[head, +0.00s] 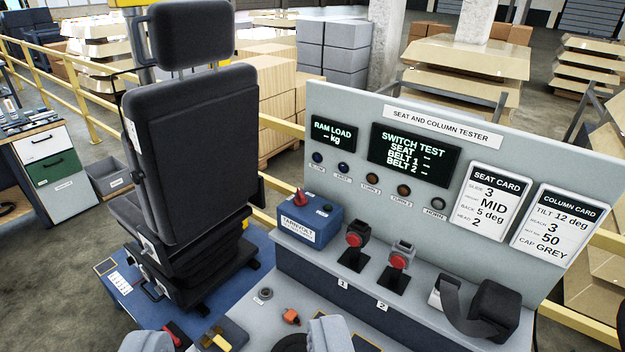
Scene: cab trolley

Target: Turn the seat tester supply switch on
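The seat and column tester (445,127) is a grey upright panel on a bench, right of centre. Its ram load display (333,133) and switch test display (414,154) are lit and show dashes. A blue box (310,226) with a red upright lever (299,198) and a white label stands at the panel's left foot. A small round grey fitting (264,294) is on the bench front. No label I can read names the supply switch, so I cannot tell which part it is. My gripper cannot be made out; grey rounded shapes are cut off at the bottom edge.
A black seat (190,130) stands left on a blue base. Two red-topped buckles (354,239) (398,260) and a black belt unit (494,308) sit on the bench. An orange piece (291,317) lies in front. Yellow rails and stacked boxes are behind.

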